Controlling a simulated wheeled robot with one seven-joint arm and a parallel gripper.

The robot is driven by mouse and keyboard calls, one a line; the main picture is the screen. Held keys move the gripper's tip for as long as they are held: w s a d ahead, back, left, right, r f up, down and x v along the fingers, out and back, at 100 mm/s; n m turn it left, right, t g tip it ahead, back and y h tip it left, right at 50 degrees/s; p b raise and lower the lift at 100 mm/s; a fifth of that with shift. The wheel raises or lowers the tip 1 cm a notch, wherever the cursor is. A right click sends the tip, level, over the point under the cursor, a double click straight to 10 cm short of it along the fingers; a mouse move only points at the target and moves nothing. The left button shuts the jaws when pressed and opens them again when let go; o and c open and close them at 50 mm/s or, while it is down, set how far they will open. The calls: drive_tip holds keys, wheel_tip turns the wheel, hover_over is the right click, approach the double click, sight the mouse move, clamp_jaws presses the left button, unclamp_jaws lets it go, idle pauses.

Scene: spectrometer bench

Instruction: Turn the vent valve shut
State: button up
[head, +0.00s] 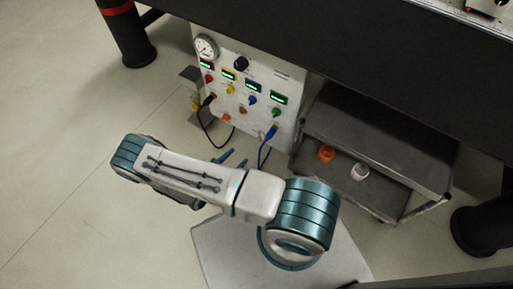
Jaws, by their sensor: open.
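A pale panel (262,75) stands under the dark bench. It has a round gauge (206,47) at its upper left and a black knob (241,63) near its top. Lower down are several small coloured knobs or fittings. No label is readable, so I cannot tell for sure which part is the vent valve. My gripper (234,158) shows only as two thin fingers past my arm, apart from each other, with nothing visible between them. They are in front of the panel's lower edge in the picture and touch no knob that I can see. The rest of my gripper is hidden by my arm.
A black cable (203,124) and a blue cable (268,138) hang from the panel near my fingers. To the right, a grey cart (385,145) holds an orange item (326,153) and a white item (360,172). The dark bench (370,60) overhangs. Floor at left is clear.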

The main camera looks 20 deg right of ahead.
drive_tip(key=n+t+b, duration=0.1)
drive_tip(key=n+t, duration=0.1)
approach(260, 137)
drive_tip(key=b+x, duration=0.4)
drive_tip(key=x, duration=0.4)
drive_tip(key=shift+f+y, duration=0.4)
drive_tip(key=shift+f, duration=0.2)
drive_tip(key=shift+w+n, duration=0.1)
drive_tip(key=shift+n, duration=0.2)
drive_tip(key=c, duration=1)
